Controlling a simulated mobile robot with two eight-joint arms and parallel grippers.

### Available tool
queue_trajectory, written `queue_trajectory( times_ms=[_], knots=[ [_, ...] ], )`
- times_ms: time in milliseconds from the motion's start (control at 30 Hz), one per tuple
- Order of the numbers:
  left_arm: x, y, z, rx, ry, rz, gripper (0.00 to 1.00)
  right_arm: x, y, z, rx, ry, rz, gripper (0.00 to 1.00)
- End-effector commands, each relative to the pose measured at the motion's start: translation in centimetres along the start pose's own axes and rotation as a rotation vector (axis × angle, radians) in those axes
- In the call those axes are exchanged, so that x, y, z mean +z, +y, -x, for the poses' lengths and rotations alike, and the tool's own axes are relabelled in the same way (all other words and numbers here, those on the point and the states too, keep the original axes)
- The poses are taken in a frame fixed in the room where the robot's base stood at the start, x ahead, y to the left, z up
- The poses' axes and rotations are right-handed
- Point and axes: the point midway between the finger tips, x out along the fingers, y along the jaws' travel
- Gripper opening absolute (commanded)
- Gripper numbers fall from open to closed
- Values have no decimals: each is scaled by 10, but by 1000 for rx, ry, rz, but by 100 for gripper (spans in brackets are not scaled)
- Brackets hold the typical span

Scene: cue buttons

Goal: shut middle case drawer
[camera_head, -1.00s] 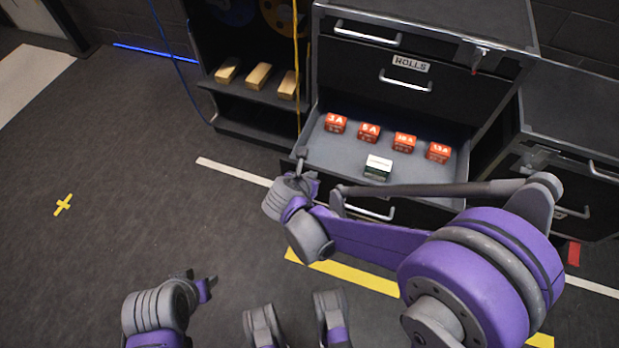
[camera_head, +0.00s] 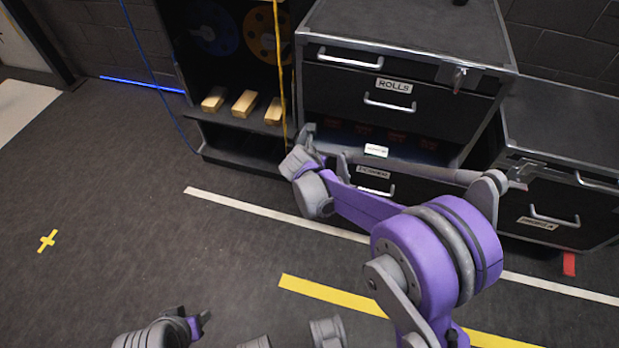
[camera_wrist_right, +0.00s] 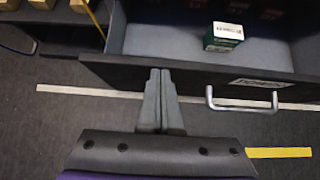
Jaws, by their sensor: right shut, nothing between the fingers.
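The middle case drawer (camera_head: 374,173) is the lower drawer of the black case (camera_head: 335,95), partly open. Its dark front panel (camera_wrist_right: 215,76) carries a label and a metal handle (camera_wrist_right: 242,104). My right gripper (camera_head: 304,134) is at the left end of the drawer front. In the wrist view its fingers (camera_wrist_right: 160,74) are together, empty, at the front panel; contact is hard to tell. My left gripper (camera_head: 202,320) is low at the left, its jaws unclear.
The upper drawer (camera_head: 400,97), labelled ROLLS, is shut. A shelf unit (camera_head: 240,152) with gold bars (camera_head: 243,103) stands left, a yellow cord (camera_head: 281,70) hanging there. Another case (camera_head: 565,130) stands right. The floor in front is open, with tape lines.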

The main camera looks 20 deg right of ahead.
Motion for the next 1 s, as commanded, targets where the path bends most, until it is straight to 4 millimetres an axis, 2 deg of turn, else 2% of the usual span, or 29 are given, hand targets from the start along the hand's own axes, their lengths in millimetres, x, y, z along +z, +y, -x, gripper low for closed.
queue_trajectory(
  times_ms=[33,200,500,700,1000],
  knots=[
    [0,0,-1,0,0,0,50,11,-1,-12,-3,-1,-2,0],
    [0,0,-2,0,0,0,50,44,-1,-45,-3,0,-2,0],
    [1,0,-3,0,-1,0,50,91,0,-92,-1,0,-2,0],
    [1,0,-3,0,-1,0,50,110,0,-110,0,0,-1,0],
    [1,0,-4,0,-1,0,50,120,0,-120,1,-2,1,0]
  ],
)
